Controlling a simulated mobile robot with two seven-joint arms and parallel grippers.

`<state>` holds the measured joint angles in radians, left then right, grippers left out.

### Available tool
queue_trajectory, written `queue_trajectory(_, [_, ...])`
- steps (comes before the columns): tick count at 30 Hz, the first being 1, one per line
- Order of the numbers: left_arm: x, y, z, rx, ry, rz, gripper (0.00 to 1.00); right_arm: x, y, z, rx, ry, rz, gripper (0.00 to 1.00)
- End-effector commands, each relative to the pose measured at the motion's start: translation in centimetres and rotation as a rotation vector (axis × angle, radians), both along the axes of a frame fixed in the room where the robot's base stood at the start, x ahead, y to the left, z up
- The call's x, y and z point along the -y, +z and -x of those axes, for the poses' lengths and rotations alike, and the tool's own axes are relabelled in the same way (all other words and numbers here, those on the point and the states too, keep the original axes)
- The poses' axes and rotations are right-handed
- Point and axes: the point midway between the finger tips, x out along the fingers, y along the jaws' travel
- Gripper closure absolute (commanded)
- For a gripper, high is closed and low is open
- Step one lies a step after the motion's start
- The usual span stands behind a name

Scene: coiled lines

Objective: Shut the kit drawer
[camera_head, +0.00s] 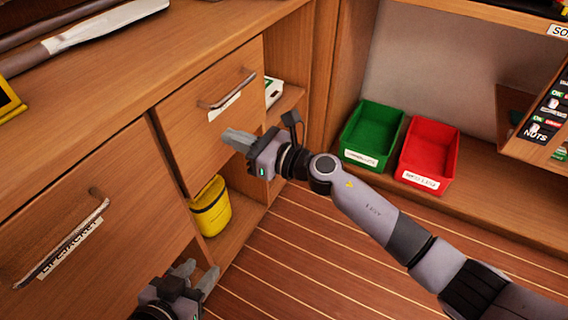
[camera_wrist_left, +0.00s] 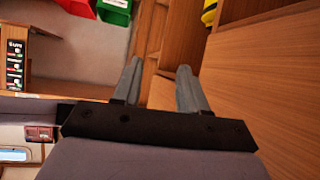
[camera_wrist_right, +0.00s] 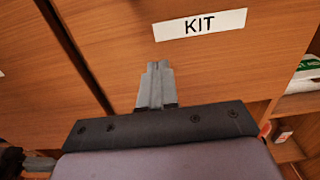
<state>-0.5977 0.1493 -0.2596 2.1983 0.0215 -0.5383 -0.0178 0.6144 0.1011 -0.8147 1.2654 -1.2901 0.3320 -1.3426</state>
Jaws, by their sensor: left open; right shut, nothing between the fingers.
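The kit drawer (camera_head: 190,130) is the wooden front with a bar handle (camera_head: 228,90) and a white label, in the middle left of the head view. No gap into its inside shows, and it looks about flush with the cabinet. In the right wrist view, the drawer front (camera_wrist_right: 210,65) fills much of the picture, with its label reading KIT (camera_wrist_right: 200,25). My right gripper (camera_head: 228,138) is shut and empty, its fingertips at the lower part of the drawer front; I cannot tell if they touch. My left gripper (camera_head: 195,275) is open and empty, lower down beside the cabinet.
A lifejacket drawer (camera_head: 100,240) with a bar handle is at the lower left. A yellow container (camera_head: 211,207) sits in the open shelf under the kit drawer. Green (camera_head: 372,130) and red (camera_head: 428,150) bins stand at the right. The striped floor (camera_head: 300,255) is clear.

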Motion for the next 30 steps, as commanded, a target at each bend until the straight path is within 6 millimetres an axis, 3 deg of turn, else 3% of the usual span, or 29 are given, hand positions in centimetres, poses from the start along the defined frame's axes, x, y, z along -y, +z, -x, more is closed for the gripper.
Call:
queue_trajectory(6, [0.4, 1.0, 0.1, 0.005, -0.006, 0.009, 0.57, 3.5, 0.0, 1.6, -0.001, 0.000, 0.003, 1.00])
queue_trajectory(15, [-0.9, -0.1, 0.1, -0.014, 0.013, -0.011, 0.57, 7.9, -0.2, 4.2, -0.002, 0.001, 0.002, 1.00])
queue_trajectory(21, [-0.9, -0.4, 0.5, -0.025, 0.012, -0.012, 0.57, 9.0, -0.1, 4.9, -0.002, 0.002, 0.001, 1.00])
queue_trajectory(30, [-0.7, -0.1, 0.4, -0.023, 0.015, -0.005, 0.57, 9.1, -0.1, 4.9, -0.002, 0.002, 0.001, 1.00])
